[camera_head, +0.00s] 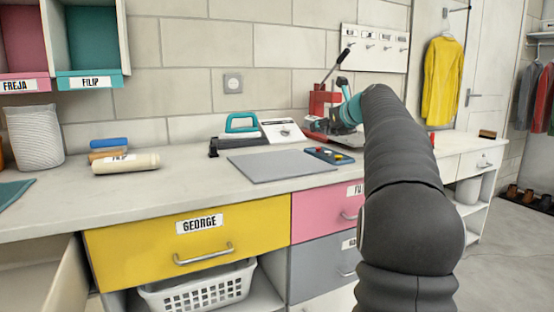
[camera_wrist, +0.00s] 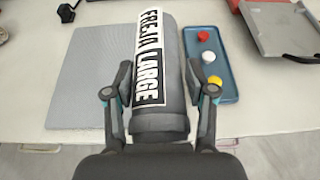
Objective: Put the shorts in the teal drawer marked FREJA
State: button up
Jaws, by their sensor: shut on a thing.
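My gripper (camera_wrist: 158,95) is shut on a dark grey roll (camera_wrist: 176,60) with a white label reading FREJA LARGE. The fingers press its two sides, and it is held over the worktop. I cannot tell from its rolled shape whether it is the shorts. In the head view my arm reaches over the worktop and hides most of the gripper and the roll. No teal drawer marked FREJA is in view. A pink bin (camera_head: 24,87) at the upper left is marked FREJA, and the teal bin (camera_head: 92,79) beside it is marked FILIP.
A yellow drawer (camera_head: 140,255) marked GEORGE, a pink drawer (camera_head: 312,215) and a grey drawer (camera_head: 315,262) sit under the worktop (camera_head: 60,200). A cream roll (camera_head: 125,163), a grey mat (camera_head: 280,164) and a blue tray (camera_head: 328,155) lie on top. A white basket (camera_head: 200,290) stands below.

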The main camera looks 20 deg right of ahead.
send_over(285, 165)
notch_tip(285, 165, down, 6)
jog(key=shift+a+f, duration=0.1)
jog(key=shift+f, duration=0.1)
jog(key=shift+f+b, duration=0.95)
jog(key=shift+f, duration=1.05)
jog(key=shift+f, duration=0.15)
jog(key=o, duration=1.3)
jog(key=shift+c, duration=0.2)
jog(key=v, duration=1.2)
jog(key=shift+s, duration=0.1)
